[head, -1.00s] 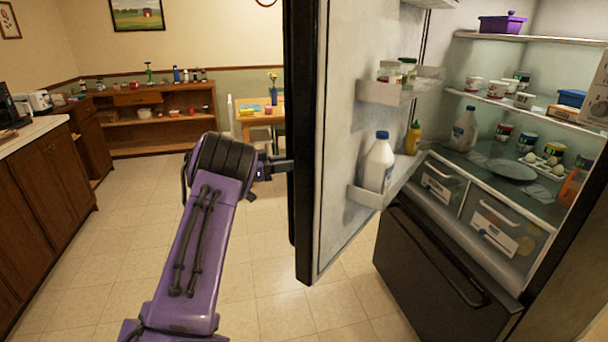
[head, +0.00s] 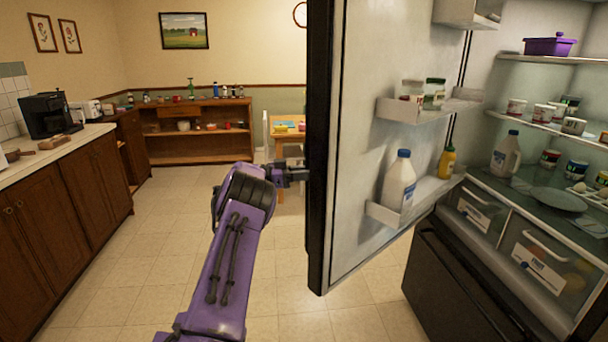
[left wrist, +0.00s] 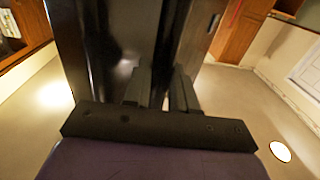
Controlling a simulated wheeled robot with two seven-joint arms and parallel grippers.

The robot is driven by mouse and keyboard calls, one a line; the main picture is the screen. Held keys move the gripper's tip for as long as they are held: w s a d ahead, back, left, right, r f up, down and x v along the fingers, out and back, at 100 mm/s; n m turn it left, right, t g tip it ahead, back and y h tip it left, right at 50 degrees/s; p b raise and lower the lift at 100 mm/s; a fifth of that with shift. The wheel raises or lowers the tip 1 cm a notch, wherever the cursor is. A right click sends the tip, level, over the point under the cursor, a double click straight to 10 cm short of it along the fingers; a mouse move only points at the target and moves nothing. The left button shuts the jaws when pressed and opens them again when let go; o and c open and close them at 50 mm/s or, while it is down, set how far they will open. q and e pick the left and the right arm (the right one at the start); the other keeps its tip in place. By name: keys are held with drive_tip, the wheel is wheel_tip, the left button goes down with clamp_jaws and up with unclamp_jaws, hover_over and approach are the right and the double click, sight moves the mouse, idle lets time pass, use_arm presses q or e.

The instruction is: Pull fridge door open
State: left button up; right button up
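The fridge door (head: 385,150) stands wide open, with its dark outer face to the left and its white shelved inside showing. The open fridge body (head: 450,275) is at the right. My left gripper (head: 296,172) is at the outer side of the door near its free edge. In the left wrist view, the two fingers of my left gripper (left wrist: 162,92) straddle a dark upright bar that looks like the door handle (left wrist: 180,45), beside the dark door face (left wrist: 105,45). The contact itself is partly hidden. My right gripper is not in view.
Door shelves hold a white bottle (head: 399,182) and a yellow bottle (head: 447,161). A counter (head: 55,145) with a coffee maker (head: 48,115) runs along the left. A wooden shelf unit (head: 200,130) and small table (head: 285,130) stand behind. The tiled floor (head: 170,240) between is clear.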

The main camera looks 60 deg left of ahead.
use_arm(q)
drive_tip(key=o, duration=0.3)
drive_tip(key=shift+w+d+r, duration=0.25)
drive_tip(key=shift+w+r, duration=0.05)
drive_tip(key=shift+w, duration=0.1)
drive_tip(key=shift+o, duration=0.2)
drive_tip(key=b+v, duration=0.3)
drive_tip(key=v, duration=0.6)
drive_tip(key=shift+s+f, duration=0.15)
drive_tip(key=shift+s, duration=0.25)
drive_tip(key=shift+a, duration=0.15)
